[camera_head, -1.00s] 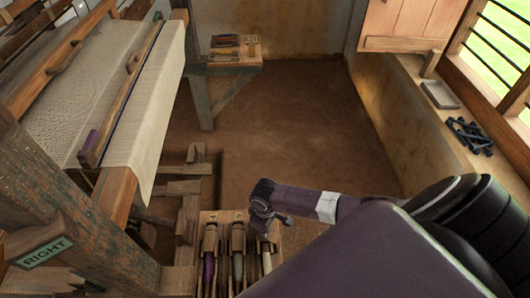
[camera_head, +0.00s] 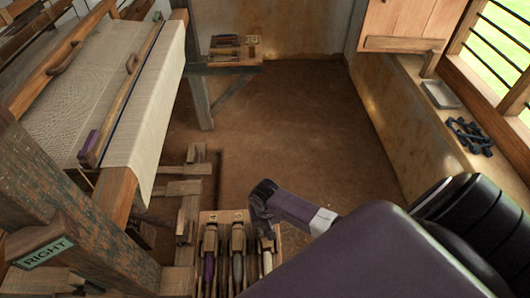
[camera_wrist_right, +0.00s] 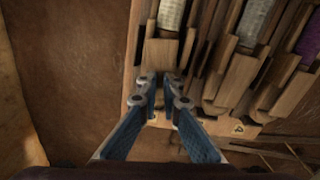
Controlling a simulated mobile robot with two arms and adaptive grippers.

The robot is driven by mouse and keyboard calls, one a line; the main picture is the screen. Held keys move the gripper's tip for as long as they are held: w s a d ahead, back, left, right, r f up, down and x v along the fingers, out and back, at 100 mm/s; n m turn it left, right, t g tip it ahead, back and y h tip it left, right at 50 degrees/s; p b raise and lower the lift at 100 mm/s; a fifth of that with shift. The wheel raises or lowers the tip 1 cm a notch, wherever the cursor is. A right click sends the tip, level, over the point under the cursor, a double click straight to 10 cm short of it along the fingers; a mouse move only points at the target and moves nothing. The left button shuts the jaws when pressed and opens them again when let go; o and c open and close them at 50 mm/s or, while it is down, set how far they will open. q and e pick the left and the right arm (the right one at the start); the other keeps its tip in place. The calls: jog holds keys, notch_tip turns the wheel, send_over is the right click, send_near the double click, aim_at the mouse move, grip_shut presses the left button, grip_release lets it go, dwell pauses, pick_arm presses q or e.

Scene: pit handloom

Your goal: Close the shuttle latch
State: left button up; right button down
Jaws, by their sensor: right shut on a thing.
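A wooden tray (camera_head: 283,238) at the bottom centre of the head view holds shuttles with purple (camera_head: 208,268), grey (camera_head: 237,268) and cream (camera_head: 267,262) bobbins. My right gripper (camera_head: 265,229) is over the far end of the cream shuttle, the rightmost one. In the right wrist view, my gripper's blue fingers (camera_wrist_right: 162,92) meet the end of a light wooden block (camera_wrist_right: 160,53), which appears to be the shuttle latch. The fingers are shut on it; their exact contact is partly hidden. The cream bobbin (camera_wrist_right: 171,14) lies just beyond the block. My left gripper is out of view.
The loom's post with the RIGHT sign (camera_head: 46,252) and its cloth (camera_head: 150,95) stand at the left. A shelf (camera_head: 235,62) with more shuttles is at the back. A window sill with dark tools (camera_head: 470,135) is at the right. The middle floor is clear.

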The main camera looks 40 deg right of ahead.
jog(key=shift+m, duration=0.8)
jog(key=c, duration=2.4)
grip_release()
notch_tip(320, 180, up, 12)
